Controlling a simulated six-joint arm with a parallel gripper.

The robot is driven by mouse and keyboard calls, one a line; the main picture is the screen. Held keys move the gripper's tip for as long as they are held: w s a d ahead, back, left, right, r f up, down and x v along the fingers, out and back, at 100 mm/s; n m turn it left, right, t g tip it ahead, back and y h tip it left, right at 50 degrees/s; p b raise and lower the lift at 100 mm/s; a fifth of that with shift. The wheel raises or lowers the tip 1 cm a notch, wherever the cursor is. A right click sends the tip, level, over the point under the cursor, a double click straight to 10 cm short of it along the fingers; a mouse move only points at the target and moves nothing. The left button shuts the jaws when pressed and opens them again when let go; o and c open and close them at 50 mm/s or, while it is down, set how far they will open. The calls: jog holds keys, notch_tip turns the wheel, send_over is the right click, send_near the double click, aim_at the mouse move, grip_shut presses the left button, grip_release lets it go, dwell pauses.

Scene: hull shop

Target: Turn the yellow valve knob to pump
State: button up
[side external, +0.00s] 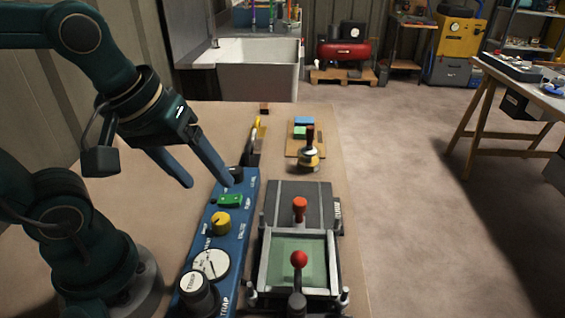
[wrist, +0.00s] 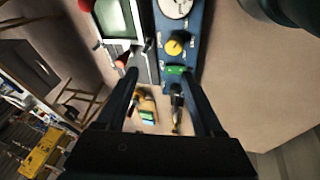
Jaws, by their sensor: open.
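The yellow valve knob (side external: 221,222) sits on the blue control panel (side external: 240,216), between a round white gauge and a green rocker switch. In the wrist view the yellow knob (wrist: 174,47) is above the middle, beyond my fingertips. Its pointer direction is too small to read surely. Small lettering stands around it, partly legible. My gripper (side external: 210,184) is open and empty, above the far end of the panel and apart from the knob. In the wrist view my gripper's two fingers (wrist: 163,82) are spread on either side of the panel's end.
A green switch (side external: 230,200), white gauge (side external: 211,264) and black knob (side external: 198,292) share the panel. To its right is a framed press with red-ball levers (side external: 299,259). Behind it are a wooden board with a stamp-like tool (side external: 308,155) and colored blocks.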

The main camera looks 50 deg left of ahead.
aim_at(220, 218)
jog(key=w+f+n+g, duration=0.1)
jog(key=n, duration=0.1)
jog(key=f+n+g, duration=0.1)
jog(key=f+n, duration=0.1)
jog(key=n, duration=0.1)
jog(key=w+a+f+n+g, duration=0.1)
jog(key=n+g, duration=0.1)
jog(key=n, duration=0.1)
jog(key=shift+w+f, duration=0.25)
jog(key=shift+w, duration=0.05)
jog(key=shift+s+f+g, duration=0.1)
jog(key=shift+f+g, duration=0.4)
jog(key=shift+f, duration=2.6)
grip_shut()
